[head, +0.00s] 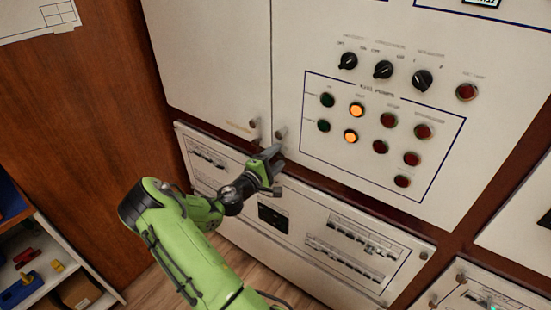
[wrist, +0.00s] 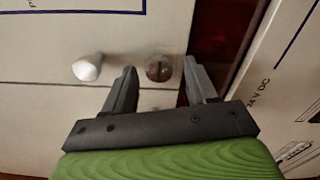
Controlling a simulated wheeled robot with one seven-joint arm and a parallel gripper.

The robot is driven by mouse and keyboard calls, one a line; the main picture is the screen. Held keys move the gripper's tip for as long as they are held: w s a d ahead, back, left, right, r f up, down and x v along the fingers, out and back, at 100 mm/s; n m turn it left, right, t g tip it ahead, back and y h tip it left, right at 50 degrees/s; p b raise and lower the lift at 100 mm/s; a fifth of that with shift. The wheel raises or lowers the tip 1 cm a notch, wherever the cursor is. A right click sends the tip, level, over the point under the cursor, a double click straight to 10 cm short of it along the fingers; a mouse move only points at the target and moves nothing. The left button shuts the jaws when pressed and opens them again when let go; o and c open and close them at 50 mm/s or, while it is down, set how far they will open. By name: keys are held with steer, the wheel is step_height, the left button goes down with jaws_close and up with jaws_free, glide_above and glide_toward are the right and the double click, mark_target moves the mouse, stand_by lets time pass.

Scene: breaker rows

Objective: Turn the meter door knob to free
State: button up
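My gripper (head: 271,154) is at the bottom edge of the upper cabinet doors, near the door seam. In the wrist view my gripper (wrist: 161,64) is open, its two fingers on either side of a round grey-brown knob (wrist: 158,68) with a dark line across it. I see small gaps beside the knob and no clear grip. A plain pale knob (wrist: 87,67) is outside the fingers, to the left; it seems to be the door knob (head: 280,131) in the head view. The slotted knob is hidden by my gripper in the head view. No label for the meter door is readable.
Another small knob (head: 254,126) is on the left door. A lower breaker panel (head: 300,228) lies below a dark red frame strip. Above right are black rotary switches (head: 383,69) and a boxed group of lamps (head: 380,146). Shelves (head: 50,268) stand at lower left.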

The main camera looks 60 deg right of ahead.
steer(key=w+a, duration=0.2)
steer(key=a, duration=1.3)
steer(key=shift+w+a, duration=0.2)
steer(key=shift+a, duration=0.1)
